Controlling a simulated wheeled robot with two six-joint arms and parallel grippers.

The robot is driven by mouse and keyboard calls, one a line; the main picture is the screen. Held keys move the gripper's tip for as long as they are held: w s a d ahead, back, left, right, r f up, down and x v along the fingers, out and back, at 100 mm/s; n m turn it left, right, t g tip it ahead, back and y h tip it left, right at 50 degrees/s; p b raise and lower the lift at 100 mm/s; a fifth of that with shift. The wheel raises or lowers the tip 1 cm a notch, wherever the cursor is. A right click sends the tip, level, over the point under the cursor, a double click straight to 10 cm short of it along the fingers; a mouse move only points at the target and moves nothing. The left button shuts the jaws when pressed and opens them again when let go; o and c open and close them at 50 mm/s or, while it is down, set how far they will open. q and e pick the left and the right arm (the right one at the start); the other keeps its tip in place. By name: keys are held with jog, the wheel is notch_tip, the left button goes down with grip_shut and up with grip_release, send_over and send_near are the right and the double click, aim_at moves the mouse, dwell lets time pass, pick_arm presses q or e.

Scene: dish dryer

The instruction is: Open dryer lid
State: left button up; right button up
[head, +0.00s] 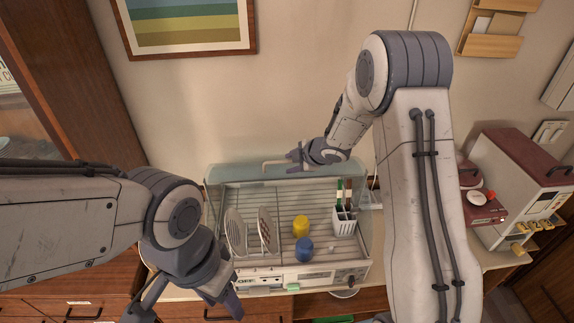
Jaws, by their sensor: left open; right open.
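The dish dryer (318,277) stands on the counter in the middle, its wire rack and contents showing from above. Its clear lid (235,174) shows as a pale bluish see-through panel along the dryer's back edge, seemingly swung up and back. A light, bracket-shaped handle (272,164) is at the panel's upper edge. My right gripper (294,157) is open, just right of this handle; whether they touch is unclear. My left gripper (186,309) is open and empty, at the dryer's front left corner, with its fingers pointing down.
Inside the dryer are two plates (235,232), a yellow cup (301,225), a blue cup (304,249) and a white utensil holder (344,221). A red-and-white machine (520,180) stands at the right. The wall is close behind the dryer.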

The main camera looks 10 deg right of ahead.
jog(key=v, duration=0.7)
jog(key=shift+r, duration=0.2)
jog(key=s+a+f+m+g+h+b, duration=0.1)
jog(key=s+a+f+m+g+b, duration=0.1)
jog(key=s, duration=1)
jog(key=s+a+f+m+g+h+b, duration=0.1)
jog(key=s+a+f+m+g+b, duration=0.2)
jog(key=s+a+f+m+b, duration=0.2)
jog(key=s+a+f+m+g+h+b, duration=0.1)
jog(key=s+a+f+m+g+b, duration=0.2)
jog(key=s+b, duration=0.5)
jog(key=s+a+f+m, duration=0.1)
jog(key=s+a, duration=0.1)
jog(key=s, duration=0.9)
jog(key=shift+s+a+f, duration=0.25)
jog(key=shift+a+f, duration=0.1)
